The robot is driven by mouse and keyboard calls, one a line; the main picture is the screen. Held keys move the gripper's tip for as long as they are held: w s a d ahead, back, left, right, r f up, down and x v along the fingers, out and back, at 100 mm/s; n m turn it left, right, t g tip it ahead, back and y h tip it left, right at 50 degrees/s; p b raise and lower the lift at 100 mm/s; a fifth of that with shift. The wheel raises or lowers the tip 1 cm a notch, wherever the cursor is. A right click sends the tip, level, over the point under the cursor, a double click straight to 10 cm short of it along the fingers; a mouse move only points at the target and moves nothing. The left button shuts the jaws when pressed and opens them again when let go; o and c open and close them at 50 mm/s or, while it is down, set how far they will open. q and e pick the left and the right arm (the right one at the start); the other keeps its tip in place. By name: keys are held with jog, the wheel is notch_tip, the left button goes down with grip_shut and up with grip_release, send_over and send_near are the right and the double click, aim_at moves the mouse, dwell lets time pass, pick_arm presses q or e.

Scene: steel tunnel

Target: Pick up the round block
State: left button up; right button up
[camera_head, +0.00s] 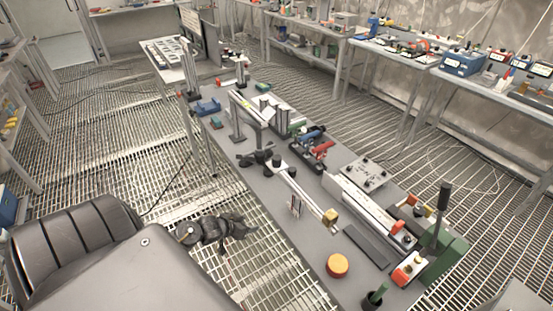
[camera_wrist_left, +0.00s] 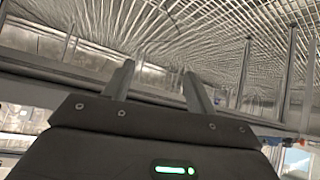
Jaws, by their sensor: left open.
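The round block is an orange disc (camera_head: 337,265) lying flat on the grey table (camera_head: 310,262), near its front end. Nothing touches it. My left gripper (camera_head: 248,229) is dark and sits off the left edge of the table, over the grating floor, to the left of the block and apart from it. In the left wrist view my left gripper (camera_wrist_left: 158,82) shows two fingers spread with nothing between them. The block is not in that view. My right gripper is not in view.
A small yellow cube (camera_head: 331,215) is on the table behind the disc. Side benches with tools stand along the wall. Clear tabletop lies left of the disc.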

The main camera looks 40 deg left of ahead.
pick_arm(q)
jog(key=w+r+m+t, duration=0.1)
jog(key=w+r, duration=0.2)
jog(key=r, duration=0.5)
jog(key=w+r+t, duration=0.1)
jog(key=w+r, duration=0.1)
jog(key=r, duration=0.7)
jog(key=m+t+h, duration=0.1)
jog(key=t, duration=0.1)
send_near(273, 160)
jog(key=p+x, duration=0.1)
jog(key=x, duration=0.5)
jog(key=shift+d, duration=0.1)
jog(key=shift+w+f, duration=0.25)
jog(key=shift+w, duration=0.1)
jog(key=shift+w+p, duration=0.3)
jog(key=shift+p, duration=0.05)
jog(key=p+x, duration=0.1)
jog(key=x, duration=0.2)
jog(key=shift+w+f, duration=0.15)
jog(key=shift+w, duration=0.2)
jog(key=shift+w+f, duration=0.25)
jog(key=shift+w, duration=0.15)
jog(key=shift+s, duration=0.1)
